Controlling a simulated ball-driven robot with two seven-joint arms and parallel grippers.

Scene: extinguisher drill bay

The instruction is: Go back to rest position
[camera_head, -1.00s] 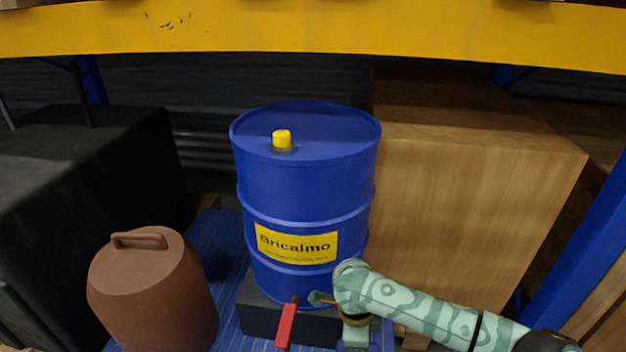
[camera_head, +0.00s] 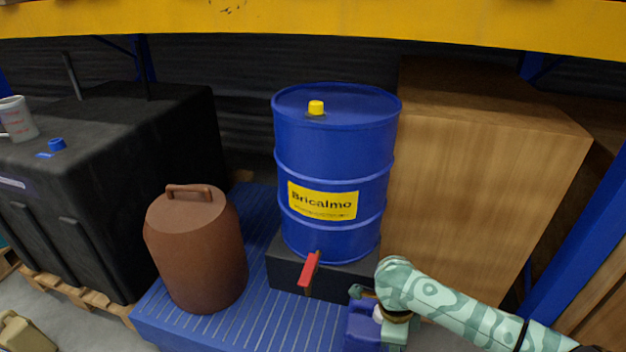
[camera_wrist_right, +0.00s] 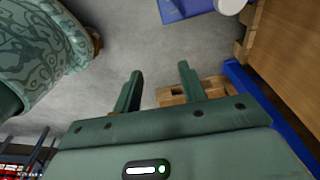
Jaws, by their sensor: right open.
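My right arm enters the head view from the lower right and bends down in front of the drum's stand; its jaws cannot be made out there. In the right wrist view my right gripper (camera_wrist_right: 161,92) is open, with nothing between its fingers and grey floor beyond. My left gripper is not in view. The blue drum (camera_head: 330,150), with a yellow cap and label, stands upright on a dark block (camera_head: 288,278). A red lever (camera_head: 309,270) shows at the front of that block.
A brown canister (camera_head: 197,250) stands on the blue ribbed platform (camera_head: 165,318). A black tank (camera_head: 105,215) with a white mug (camera_head: 17,118) is at left. A large wooden box (camera_head: 480,190) is behind my arm. A yellow beam (camera_head: 320,25) crosses the top.

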